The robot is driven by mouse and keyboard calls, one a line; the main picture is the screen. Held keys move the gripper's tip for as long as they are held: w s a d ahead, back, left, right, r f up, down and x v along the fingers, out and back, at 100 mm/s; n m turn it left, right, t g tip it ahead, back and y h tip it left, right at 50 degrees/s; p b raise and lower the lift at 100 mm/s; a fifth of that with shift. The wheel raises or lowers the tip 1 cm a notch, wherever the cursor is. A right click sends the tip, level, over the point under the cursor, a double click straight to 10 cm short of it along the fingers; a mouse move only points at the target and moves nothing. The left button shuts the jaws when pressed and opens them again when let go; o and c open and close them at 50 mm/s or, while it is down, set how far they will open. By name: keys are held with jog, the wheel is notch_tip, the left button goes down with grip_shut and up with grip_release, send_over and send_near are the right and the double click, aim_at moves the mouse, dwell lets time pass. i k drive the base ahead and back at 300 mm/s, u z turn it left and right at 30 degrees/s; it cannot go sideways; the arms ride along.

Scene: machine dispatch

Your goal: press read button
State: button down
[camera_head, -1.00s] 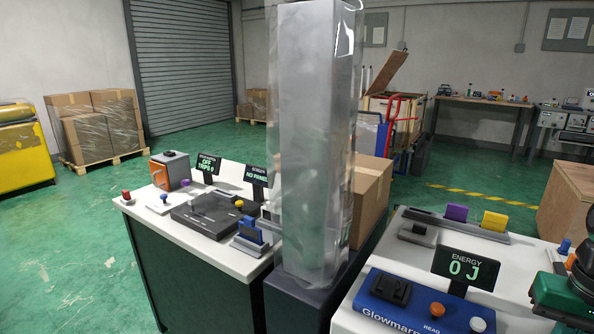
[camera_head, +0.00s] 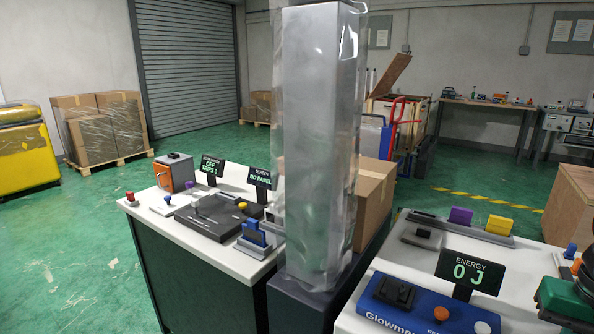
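The blue Glowmark device (camera_head: 400,313) lies on the white bench at the lower right. An orange button (camera_head: 441,313) sits on it; in the earlier frame the word READ shows beside this button. A black block (camera_head: 394,292) sits on the device's left part. A green and black part at the right edge may belong to my arm; my gripper's fingers are not visible.
A tall wrapped column (camera_head: 318,140) stands between the two benches. The left bench (camera_head: 165,227) carries a dark panel, buttons and displays reading OFF and NO PANEL. A rack (camera_head: 485,233) with purple and yellow pieces stands behind the energy display. Green floor is open at the left.

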aim_at(441, 314)
jog(key=k, duration=1)
jog(key=u, duration=1.75)
jog(key=i, duration=0.6)
jog(key=z, duration=1.2)
